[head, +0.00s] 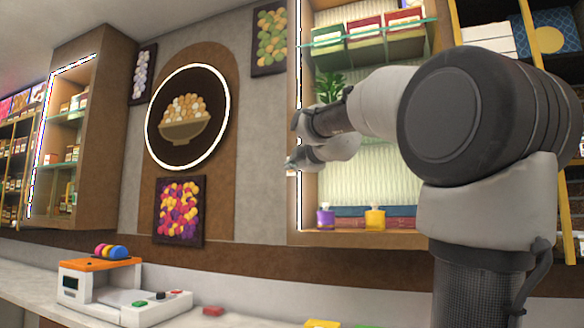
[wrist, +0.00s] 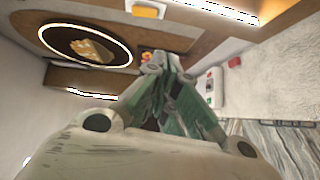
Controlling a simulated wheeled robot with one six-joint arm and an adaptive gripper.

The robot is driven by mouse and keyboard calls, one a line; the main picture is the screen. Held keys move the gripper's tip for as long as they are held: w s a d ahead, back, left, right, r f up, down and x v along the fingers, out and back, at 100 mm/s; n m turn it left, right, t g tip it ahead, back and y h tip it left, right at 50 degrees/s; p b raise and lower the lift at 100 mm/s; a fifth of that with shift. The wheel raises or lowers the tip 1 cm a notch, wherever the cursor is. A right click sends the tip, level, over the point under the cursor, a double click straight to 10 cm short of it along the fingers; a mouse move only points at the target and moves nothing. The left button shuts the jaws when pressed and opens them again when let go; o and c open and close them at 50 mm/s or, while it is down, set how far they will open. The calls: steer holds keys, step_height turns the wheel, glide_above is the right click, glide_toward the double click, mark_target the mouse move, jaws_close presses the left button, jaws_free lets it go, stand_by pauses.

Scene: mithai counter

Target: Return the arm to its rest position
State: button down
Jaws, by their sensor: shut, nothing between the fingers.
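My gripper (wrist: 166,68) shows in the wrist view with its fingers drawn together, shut and empty. In the head view my arm rises on the right, bends at a large dark joint and reaches left, raised above the counter (head: 30,285) in front of the wall shelves. The fingers are too small there to make out clearly. Nothing hangs from the arm's end.
A lit shelf unit (head: 370,240) stands behind my arm.

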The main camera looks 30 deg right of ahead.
stand_by(0.5)
steer(key=s+a+f+m+g+y, duration=0.1)
steer(key=s+f+m+g, duration=0.15)
steer(key=f+m, duration=0.45)
steer(key=s+a+f+m+g, duration=0.1)
steer(key=s+f+m+g, duration=0.15)
steer(key=f, duration=0.85)
steer(key=s+a+f+m+g, duration=0.3)
steer(key=s+f, duration=0.8)
steer(key=s, duration=0.2)
steer(key=s+a+f+m+g+y, duration=0.1)
steer(key=s+a+f+m+g, duration=0.2)
steer(key=s+f, duration=0.9)
steer(key=shift+s+a+f+g, duration=0.2)
steer(key=shift+s+g, duration=0.15)
steer(key=shift+g, duration=0.45)
